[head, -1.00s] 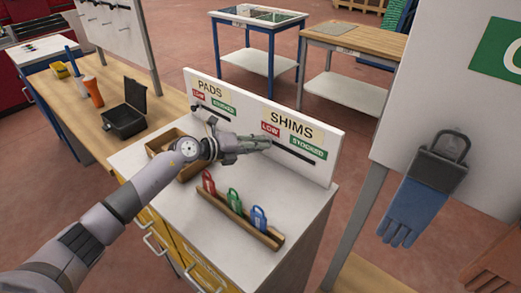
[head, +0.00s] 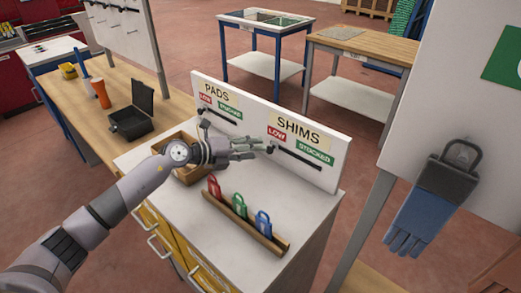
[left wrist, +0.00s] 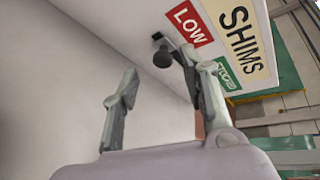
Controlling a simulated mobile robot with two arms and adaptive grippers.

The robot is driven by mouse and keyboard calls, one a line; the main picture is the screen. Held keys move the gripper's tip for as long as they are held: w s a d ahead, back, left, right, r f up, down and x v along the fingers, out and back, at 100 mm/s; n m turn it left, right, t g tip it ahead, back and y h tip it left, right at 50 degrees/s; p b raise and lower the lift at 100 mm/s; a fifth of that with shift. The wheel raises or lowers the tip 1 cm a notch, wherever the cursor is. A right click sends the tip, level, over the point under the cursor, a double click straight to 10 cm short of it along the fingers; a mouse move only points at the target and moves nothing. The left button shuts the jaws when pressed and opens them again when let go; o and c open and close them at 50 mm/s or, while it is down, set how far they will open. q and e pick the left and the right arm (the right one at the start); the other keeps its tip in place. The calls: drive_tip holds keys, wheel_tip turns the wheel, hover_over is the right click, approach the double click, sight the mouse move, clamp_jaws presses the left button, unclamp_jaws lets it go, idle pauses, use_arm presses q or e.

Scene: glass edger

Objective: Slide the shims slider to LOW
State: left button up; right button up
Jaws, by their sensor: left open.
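The white board has a SHIMS label (head: 298,130) above a red LOW tag (head: 277,134), a green STOCKED tag (head: 315,154) and a dark slot (head: 300,160). The shims slider's dark knob (head: 270,149) sits at the left end of the slot, below LOW. It also shows in the left wrist view (left wrist: 163,58), near the LOW tag. My left gripper (head: 258,148) is open, just left of the knob and in front of the board. In the left wrist view its fingers (left wrist: 155,90) are spread with nothing between them. My right gripper is out of view.
The PADS slider (head: 205,114) is to the left on the same board. A rail with red, green and blue padlock-shaped tags (head: 236,215) lies on the white cabinet top below my arm. A wooden box (head: 185,176) is behind my wrist. The cabinet's right side is clear.

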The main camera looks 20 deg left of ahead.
use_arm(q)
drive_tip(key=v, duration=0.8)
drive_tip(key=shift+s, duration=0.15)
drive_tip(key=shift+r, duration=0.1)
